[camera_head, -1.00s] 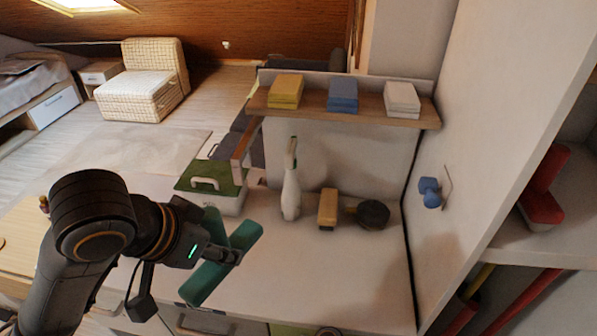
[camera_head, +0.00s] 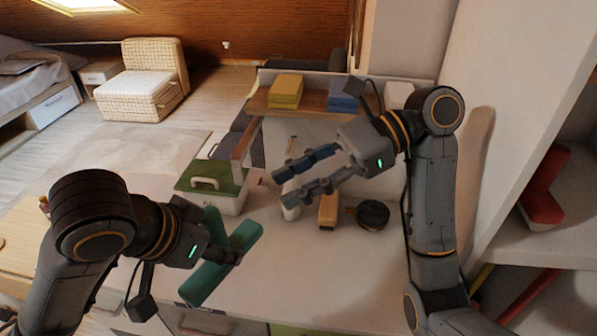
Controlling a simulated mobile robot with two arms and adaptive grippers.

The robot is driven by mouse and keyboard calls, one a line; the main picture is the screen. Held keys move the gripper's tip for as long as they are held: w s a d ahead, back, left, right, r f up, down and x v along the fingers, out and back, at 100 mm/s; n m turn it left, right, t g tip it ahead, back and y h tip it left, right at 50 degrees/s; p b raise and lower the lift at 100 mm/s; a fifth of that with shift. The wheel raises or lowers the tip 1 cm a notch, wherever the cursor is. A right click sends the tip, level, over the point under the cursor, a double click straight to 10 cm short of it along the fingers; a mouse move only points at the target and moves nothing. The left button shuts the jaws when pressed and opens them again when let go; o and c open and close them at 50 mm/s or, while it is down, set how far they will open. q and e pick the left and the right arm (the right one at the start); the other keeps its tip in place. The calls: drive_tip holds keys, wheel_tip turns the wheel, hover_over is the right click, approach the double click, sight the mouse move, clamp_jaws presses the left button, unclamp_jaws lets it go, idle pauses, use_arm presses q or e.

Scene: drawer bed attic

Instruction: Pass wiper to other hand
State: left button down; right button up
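The wiper (camera_head: 207,284) is teal, with a long bar and a shorter part sticking up near (its) middle. My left gripper (camera_head: 230,256) is shut on the wiper and holds it tilted above the white counter, at lower left of centre. The fingers hide part of it. My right gripper (camera_head: 285,187) is open and empty. Its fingers point left, above and to the right of the wiper, with a clear gap between them in the picture.
A white spray bottle (camera_head: 290,208) stands partly behind the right fingers. A yellow-topped brush (camera_head: 327,212) and a dark round item (camera_head: 373,215) stand beside it. A green-lidded box (camera_head: 227,200) is behind the wiper. The white counter (camera_head: 330,275) is clear in front.

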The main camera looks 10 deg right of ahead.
drive_tip(key=shift+m, duration=0.4)
drive_tip(key=x, duration=0.3)
drive_tip(key=r+x, duration=0.1)
drive_tip(key=x, duration=0.7)
drive_tip(key=shift+s+a+r, duration=0.1)
drive_tip(key=shift+s+a, duration=0.1)
drive_tip(key=shift+a, duration=0.2)
drive_tip(key=shift+c, duration=0.2)
clamp_jaws()
use_arm(q)
drive_tip(key=c, duration=0.8)
unclamp_jaws()
drive_tip(key=shift+o, duration=0.2)
